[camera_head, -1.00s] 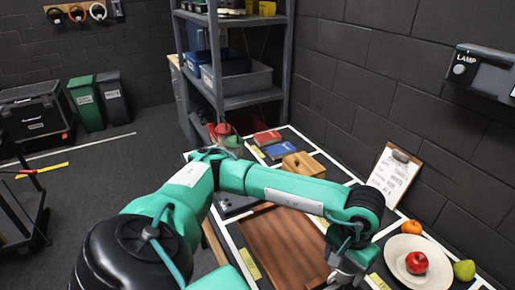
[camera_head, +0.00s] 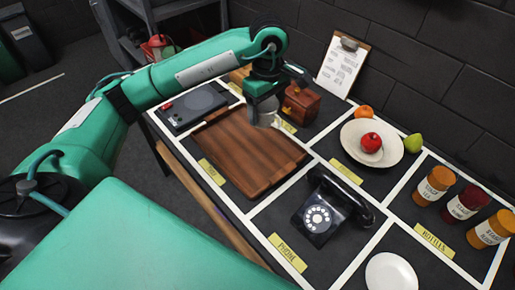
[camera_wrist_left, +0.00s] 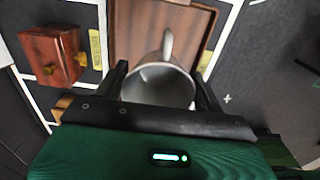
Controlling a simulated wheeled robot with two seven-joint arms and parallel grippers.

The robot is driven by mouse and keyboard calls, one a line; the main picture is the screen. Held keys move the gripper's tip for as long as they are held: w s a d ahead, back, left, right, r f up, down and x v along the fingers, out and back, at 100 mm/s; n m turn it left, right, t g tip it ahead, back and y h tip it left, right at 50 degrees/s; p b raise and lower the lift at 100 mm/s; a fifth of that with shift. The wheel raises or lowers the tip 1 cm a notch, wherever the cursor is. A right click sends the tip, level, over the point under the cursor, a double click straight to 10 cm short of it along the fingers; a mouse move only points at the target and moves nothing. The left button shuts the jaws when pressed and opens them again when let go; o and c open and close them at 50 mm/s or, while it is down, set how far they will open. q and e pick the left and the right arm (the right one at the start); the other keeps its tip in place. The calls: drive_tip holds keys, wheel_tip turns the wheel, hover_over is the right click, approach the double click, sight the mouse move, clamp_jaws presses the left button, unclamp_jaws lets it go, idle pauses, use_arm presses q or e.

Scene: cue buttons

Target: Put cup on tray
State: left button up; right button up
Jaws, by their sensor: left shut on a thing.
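My left gripper (camera_head: 264,108) is shut on a pale grey cup (camera_head: 266,121), which hangs below the fingers in the head view. In the left wrist view the cup (camera_wrist_left: 158,88) sits between the two dark fingers, with its handle pointing up the picture. The brown wooden tray (camera_head: 235,165) lies flat on the table, and the cup is over or near its far right part. The tray (camera_wrist_left: 130,35) shows behind the cup in the left wrist view. I cannot tell the gap between cup and tray. The right gripper is not in view.
A wooden box (camera_head: 301,103) stands close to the right of the gripper. A black telephone (camera_head: 330,215), a plate (camera_head: 358,130) with a red apple, several bottles (camera_head: 434,185) and a dark device (camera_head: 195,104) fill nearby marked areas. The tray's surface is bare.

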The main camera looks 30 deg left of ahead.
use_arm(q)
wheel_tip(320, 180, down, 17)
drive_tip(key=p, duration=0.3)
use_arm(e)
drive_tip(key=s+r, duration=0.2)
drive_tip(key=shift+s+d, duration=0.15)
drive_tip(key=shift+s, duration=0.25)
use_arm(q)
drive_tip(key=shift+f, duration=0.1)
drive_tip(key=shift+f+b, duration=0.15)
drive_tip(key=shift+b, duration=0.2)
drive_tip(key=o, duration=1.1)
drive_tip(key=shift+c, duration=0.2)
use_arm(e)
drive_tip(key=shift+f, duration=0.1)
